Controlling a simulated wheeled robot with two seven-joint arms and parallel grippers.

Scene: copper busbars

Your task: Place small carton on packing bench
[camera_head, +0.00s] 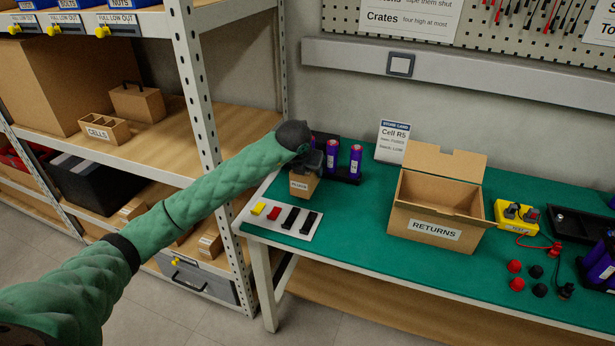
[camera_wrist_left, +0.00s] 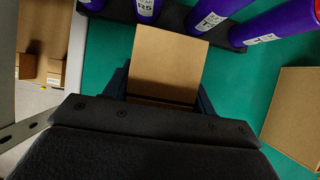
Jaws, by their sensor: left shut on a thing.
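The small carton (camera_head: 304,185) is a brown box with a white label on its front. My left gripper (camera_head: 308,165) is shut on it from above, at the left end of the green-topped packing bench (camera_head: 360,235). In the left wrist view the carton's brown top (camera_wrist_left: 168,65) shows between the two dark fingers of the left gripper (camera_wrist_left: 160,95). The carton is at or just above the bench surface; I cannot tell whether it touches. My right gripper is not in view.
Purple cells (camera_head: 355,162) in a black holder stand behind the carton. A plate with colored clips (camera_head: 285,218) lies in front. An open RETURNS box (camera_head: 435,205) and a yellow tester (camera_head: 515,215) are to the right. Green bench top is clear between carton and RETURNS box.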

